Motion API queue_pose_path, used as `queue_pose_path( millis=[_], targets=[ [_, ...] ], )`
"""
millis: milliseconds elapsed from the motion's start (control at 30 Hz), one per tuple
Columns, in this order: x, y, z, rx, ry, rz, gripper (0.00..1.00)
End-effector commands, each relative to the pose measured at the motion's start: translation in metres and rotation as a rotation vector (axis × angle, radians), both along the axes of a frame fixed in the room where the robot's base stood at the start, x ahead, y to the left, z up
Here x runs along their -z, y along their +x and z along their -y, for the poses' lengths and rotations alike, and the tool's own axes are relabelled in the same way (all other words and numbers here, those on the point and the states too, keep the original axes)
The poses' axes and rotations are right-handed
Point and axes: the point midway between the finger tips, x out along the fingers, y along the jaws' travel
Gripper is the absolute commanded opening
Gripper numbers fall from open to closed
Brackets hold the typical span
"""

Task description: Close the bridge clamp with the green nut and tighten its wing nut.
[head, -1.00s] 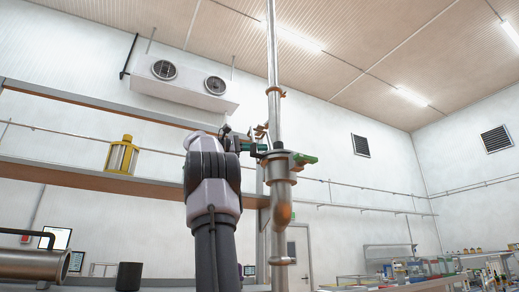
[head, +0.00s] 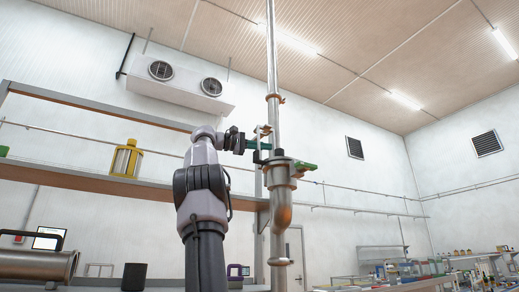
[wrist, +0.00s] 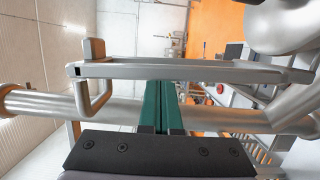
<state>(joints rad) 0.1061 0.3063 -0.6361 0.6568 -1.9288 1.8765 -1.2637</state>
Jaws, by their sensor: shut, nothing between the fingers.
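The bridge clamp (head: 279,163) sits on the upright steel pipe, just above the curved bend. A green piece (head: 305,166), which looks like the green nut, sticks out on its right side. My gripper (head: 268,145) is at the left side of the pipe, just above the clamp. In the wrist view its two teal fingers (wrist: 162,84) are together and empty. Their tips lie close to a grey metal bar (wrist: 180,70); I cannot tell whether they touch it. The pipe (wrist: 120,110) runs across behind the fingers. Whether the clamp is closed cannot be seen.
A copper-coloured ring clamp (head: 275,97) is higher on the pipe, and another ring (head: 280,261) is lower down. A wooden-edged shelf (head: 90,180) with a yellow container (head: 126,158) is behind my arm.

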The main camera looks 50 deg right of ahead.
Motion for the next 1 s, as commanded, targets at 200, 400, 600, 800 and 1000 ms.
queue_pose_path(
  millis=[200, 400, 600, 800, 1000],
  targets=[
    [-0.005, -0.021, -0.003, -0.001, -0.063, 0.199, 0.0],
    [-0.004, -0.04, -0.009, -0.002, -0.117, 0.38, 0.0],
    [0.001, -0.058, -0.015, -0.005, -0.173, 0.562, 0.0],
    [0.009, -0.076, -0.02, -0.005, -0.227, 0.741, 0.0],
    [0.019, -0.09, -0.024, -0.003, -0.28, 0.901, 0.0]
  ],
)
